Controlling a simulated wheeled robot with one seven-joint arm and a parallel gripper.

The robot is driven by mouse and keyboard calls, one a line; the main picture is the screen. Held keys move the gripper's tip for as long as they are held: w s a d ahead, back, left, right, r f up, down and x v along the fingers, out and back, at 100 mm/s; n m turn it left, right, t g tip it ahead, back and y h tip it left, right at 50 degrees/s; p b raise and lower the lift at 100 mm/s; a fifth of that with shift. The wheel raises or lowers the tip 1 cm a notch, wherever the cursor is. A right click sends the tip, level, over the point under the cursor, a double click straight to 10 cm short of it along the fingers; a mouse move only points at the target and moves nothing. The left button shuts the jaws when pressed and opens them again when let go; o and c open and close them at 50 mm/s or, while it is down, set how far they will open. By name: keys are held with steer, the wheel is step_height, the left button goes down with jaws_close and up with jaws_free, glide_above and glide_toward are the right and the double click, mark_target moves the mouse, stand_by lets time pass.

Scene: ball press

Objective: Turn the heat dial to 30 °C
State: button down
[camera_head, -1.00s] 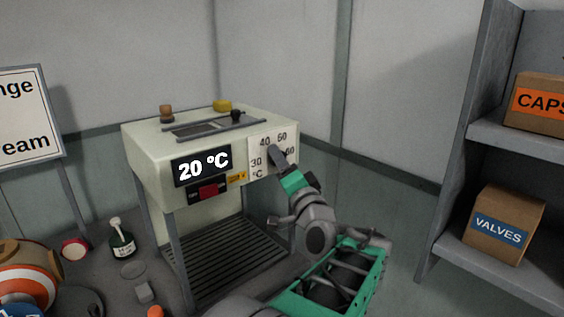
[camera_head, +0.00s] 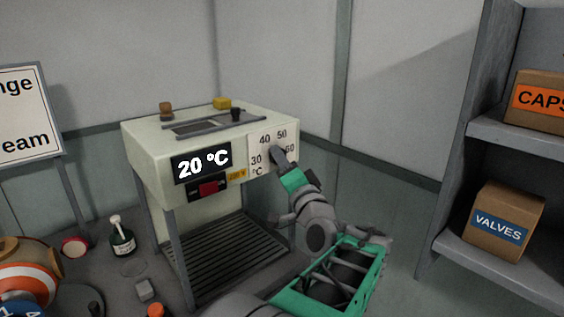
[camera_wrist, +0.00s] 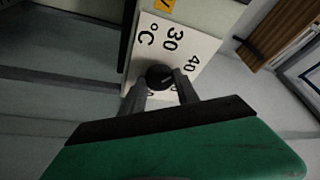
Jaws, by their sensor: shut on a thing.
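The ball press (camera_head: 150,165) is a cream box on legs, and its display (camera_head: 202,163) reads 20 °C. A white dial plate (camera_head: 259,143) on its front right shows 30, 40, 50, 60 and °C; it also shows in the wrist view (camera_wrist: 190,45). The black heat dial (camera_wrist: 159,74) sits on this plate. My gripper (camera_wrist: 161,85) is shut on the heat dial, with one finger on each side. In the head view my gripper (camera_head: 280,158) hides the dial and part of the plate.
A red switch (camera_head: 208,188) and a yellow label (camera_head: 237,175) sit below the display. A shelf (camera_head: 470,195) with labelled boxes stands at the right. A bottle (camera_head: 122,240) and several small items lie at the lower left. A sign (camera_head: 30,115) stands at the far left.

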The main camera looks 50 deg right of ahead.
steer(key=shift+f, duration=0.1)
steer(key=n+t+y+b, duration=0.1)
steer(key=n+b, duration=0.3)
steer(key=b, duration=0.4)
steer(key=n+t+y+b, duration=0.1)
steer(key=n+b, duration=0.3)
steer(key=b, duration=0.5)
steer(key=shift+d+f+t, duration=0.15)
steer(key=shift+t, duration=0.25)
steer(key=c, duration=0.9)
jaws_free()
